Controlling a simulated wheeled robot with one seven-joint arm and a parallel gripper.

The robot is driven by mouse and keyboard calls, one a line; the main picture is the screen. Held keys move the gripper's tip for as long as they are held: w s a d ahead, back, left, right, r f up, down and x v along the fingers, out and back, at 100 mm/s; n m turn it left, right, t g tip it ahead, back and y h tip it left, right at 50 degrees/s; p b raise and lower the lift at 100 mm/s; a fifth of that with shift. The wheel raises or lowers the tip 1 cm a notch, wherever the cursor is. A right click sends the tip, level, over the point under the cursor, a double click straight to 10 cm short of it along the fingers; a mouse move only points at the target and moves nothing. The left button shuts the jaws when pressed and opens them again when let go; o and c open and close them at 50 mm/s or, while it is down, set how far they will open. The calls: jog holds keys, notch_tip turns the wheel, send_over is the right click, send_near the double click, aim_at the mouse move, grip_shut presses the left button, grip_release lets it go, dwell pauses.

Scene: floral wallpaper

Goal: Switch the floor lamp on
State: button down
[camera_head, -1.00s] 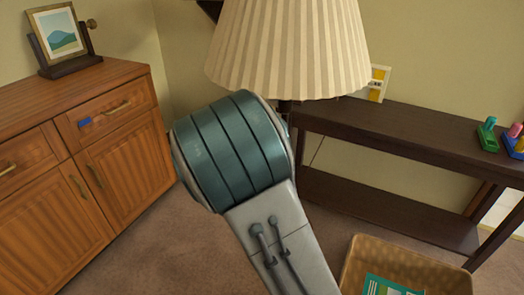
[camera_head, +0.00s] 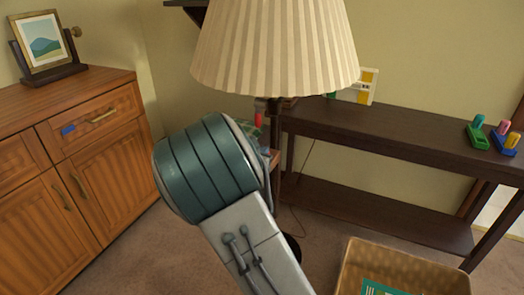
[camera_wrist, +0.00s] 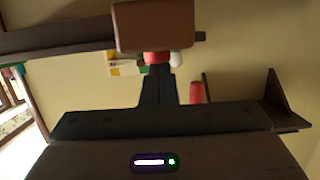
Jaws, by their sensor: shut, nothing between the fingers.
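The floor lamp (camera_head: 275,45) has a cream pleated shade at the top centre of the head view. A dark pole runs down below it, partly behind my arm. I cannot make out its switch or tell whether the lamp is lit. My gripper (camera_wrist: 158,76) shows in the wrist view, its dark fingers shut together. In the head view my arm hides it. A brown block (camera_wrist: 155,25) and a red and white piece are just beyond the fingertips; I cannot tell whether they touch or what they belong to.
A dark console table (camera_head: 400,133) stands right of the lamp, with small coloured objects on it. A wicker basket (camera_head: 345,277) is on the floor in front. A wooden cabinet (camera_head: 95,150) stands left, carrying a framed picture (camera_head: 45,50). Bare carpet lies between cabinet and arm.

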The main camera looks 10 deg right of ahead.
jog(key=shift+s+f, duration=0.2)
jog(key=shift+f, duration=0.65)
jog(key=shift+r+p, duration=0.5)
jog(key=shift+p, duration=0.2)
notch_tip(320, 180, up, 5)
jog(key=p, duration=0.4)
jog(key=shift+w+f, duration=0.1)
jog(key=shift+f, duration=0.1)
jog(key=p+v, duration=0.3)
jog(key=v, duration=0.7)
jog(key=shift+f, duration=0.35)
